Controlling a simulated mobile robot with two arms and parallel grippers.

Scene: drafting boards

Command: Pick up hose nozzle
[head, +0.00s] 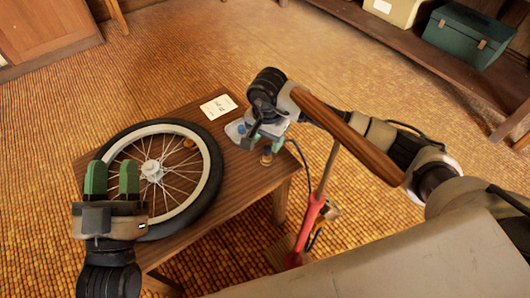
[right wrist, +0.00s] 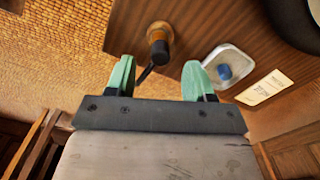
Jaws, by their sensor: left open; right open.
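The hose nozzle (right wrist: 158,42), dark with an orange-brown band, stands near the edge of the wooden table. A thin black hose runs from it. In the head view the nozzle (head: 266,157) shows just below my right gripper (head: 265,138). In the right wrist view my right gripper (right wrist: 160,68) is open and empty. The nozzle lies beyond the fingertips, about midway between them; I cannot tell the exact gap. My left gripper (head: 112,172) is open and empty, over the left side of the wheel.
A spoked wheel (head: 208,185) lies on the table (head: 185,118). A white tray (right wrist: 242,62) with a blue item (right wrist: 224,72) and a white card (head: 218,106) are close to the nozzle.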

